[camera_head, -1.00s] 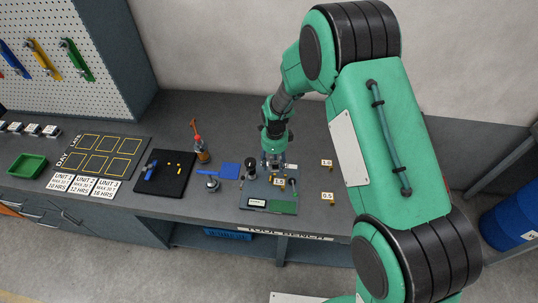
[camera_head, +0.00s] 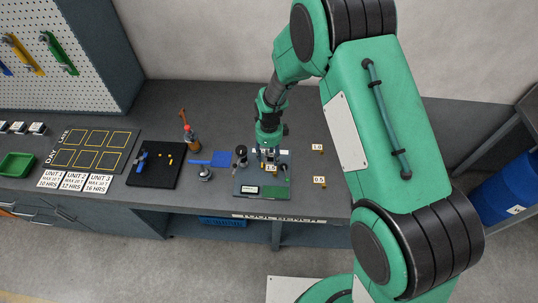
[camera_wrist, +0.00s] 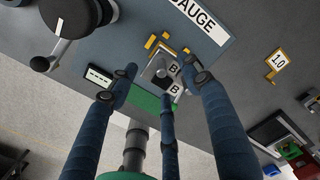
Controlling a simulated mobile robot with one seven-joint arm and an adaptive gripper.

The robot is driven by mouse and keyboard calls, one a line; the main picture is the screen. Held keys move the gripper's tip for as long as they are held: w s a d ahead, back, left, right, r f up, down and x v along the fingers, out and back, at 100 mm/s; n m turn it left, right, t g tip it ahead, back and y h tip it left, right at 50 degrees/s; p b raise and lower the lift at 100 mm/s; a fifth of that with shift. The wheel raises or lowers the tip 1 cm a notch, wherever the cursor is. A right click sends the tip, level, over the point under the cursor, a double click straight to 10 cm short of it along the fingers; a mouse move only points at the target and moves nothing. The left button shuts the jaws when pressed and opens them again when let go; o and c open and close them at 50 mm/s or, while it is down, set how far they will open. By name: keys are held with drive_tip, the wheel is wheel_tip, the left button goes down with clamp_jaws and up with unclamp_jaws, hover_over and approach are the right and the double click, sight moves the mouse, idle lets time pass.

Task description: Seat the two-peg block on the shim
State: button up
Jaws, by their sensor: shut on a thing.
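My gripper (camera_head: 267,157) is low over the gauge plate (camera_head: 248,178) on the bench. In the wrist view its fingers (camera_wrist: 163,76) close around a small grey block (camera_wrist: 158,66) with a dark round part on top. The block's underside and pegs are hidden, so I cannot tell whether it touches what lies below. I cannot make out a shim under the block.
A black-knobbed device (camera_wrist: 70,18) stands at the plate's left. Tags "1.0" (camera_head: 317,147) and "0.5" (camera_head: 319,180) stand on the bench to the right.

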sight(269, 158)
drive_tip(key=shift+f+b, duration=0.6)
drive_tip(key=shift+f, duration=0.95)
drive_tip(key=shift+f+b, duration=0.95)
drive_tip(key=shift+f, duration=0.35)
idle(2.1)
drive_tip(key=o, duration=1.9)
drive_tip(key=shift+r, duration=0.1)
drive_tip(key=shift+r+p, duration=1.5)
drive_tip(key=shift+r, duration=1.9)
